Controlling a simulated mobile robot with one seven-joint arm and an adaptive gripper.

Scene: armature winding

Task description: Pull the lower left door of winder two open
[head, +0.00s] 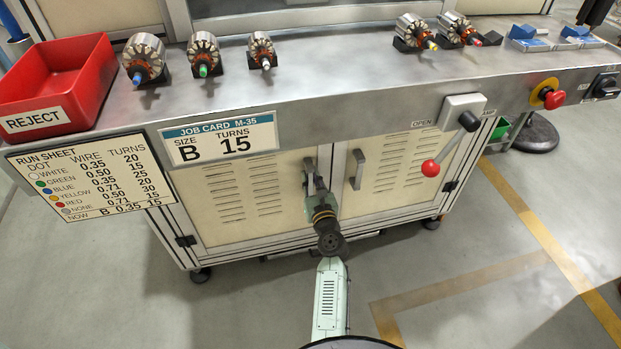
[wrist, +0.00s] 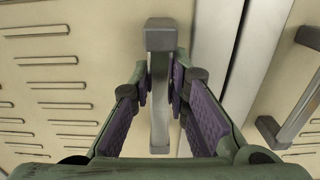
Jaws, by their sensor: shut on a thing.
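The lower left door (head: 240,196) is a cream panel with louvre slots under the bench, and it looks closed, level with the right door. Its grey bar handle (wrist: 160,90) stands upright near the door's right edge. My gripper (wrist: 163,88) is around this handle, with purple pads on both sides of it. In the head view my gripper (head: 312,180) reaches the handle from the front, and my arm hides part of the door's right edge. The door also shows in the wrist view (wrist: 60,80).
The right door (head: 400,165) has its own handle (head: 357,170). A red-knobbed lever (head: 430,168) hangs at the bench front. A job card (head: 220,140) and run sheet (head: 90,180) are above and left of the left door. The floor (head: 230,300) before the door is clear beside my arm.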

